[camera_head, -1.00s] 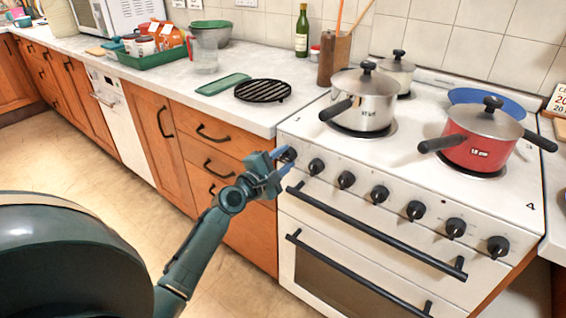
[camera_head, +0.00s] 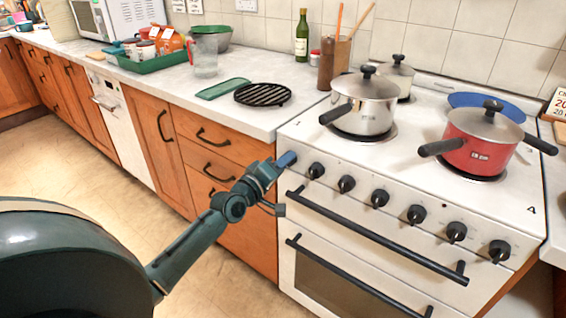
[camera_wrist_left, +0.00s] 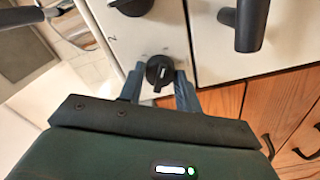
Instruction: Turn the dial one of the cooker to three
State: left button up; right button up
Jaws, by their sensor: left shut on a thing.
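The cooker (camera_head: 430,200) has a row of black dials along its white front panel. My left gripper (camera_head: 285,163) is at the leftmost dial, its fingers covering that dial in the head view. In the left wrist view, dial one (camera_wrist_left: 159,72) is a round black knob with a pale line, and it sits between the two fingers of my left gripper (camera_wrist_left: 160,85). The gripper is shut on it. The neighbouring dial (camera_head: 316,170) is free and also shows in the left wrist view (camera_wrist_left: 132,5). My right gripper is not in view.
A black oven handle (camera_head: 375,235) runs just below the dials. A steel pot (camera_head: 363,103) and a red pot (camera_head: 480,142) stand on the hob. Wooden drawers (camera_head: 205,150) are left of the cooker. A black round rack (camera_head: 262,94) lies on the counter.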

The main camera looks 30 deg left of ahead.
pick_arm(q)
jog(key=shift+m+p, duration=2.3)
jog(key=shift+m, duration=3.6)
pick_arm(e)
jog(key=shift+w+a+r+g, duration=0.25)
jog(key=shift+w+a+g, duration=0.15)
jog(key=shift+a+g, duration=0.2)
pick_arm(q)
jog(key=shift+m, duration=0.3)
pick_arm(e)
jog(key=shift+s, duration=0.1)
pick_arm(q)
jog(key=o, duration=1)
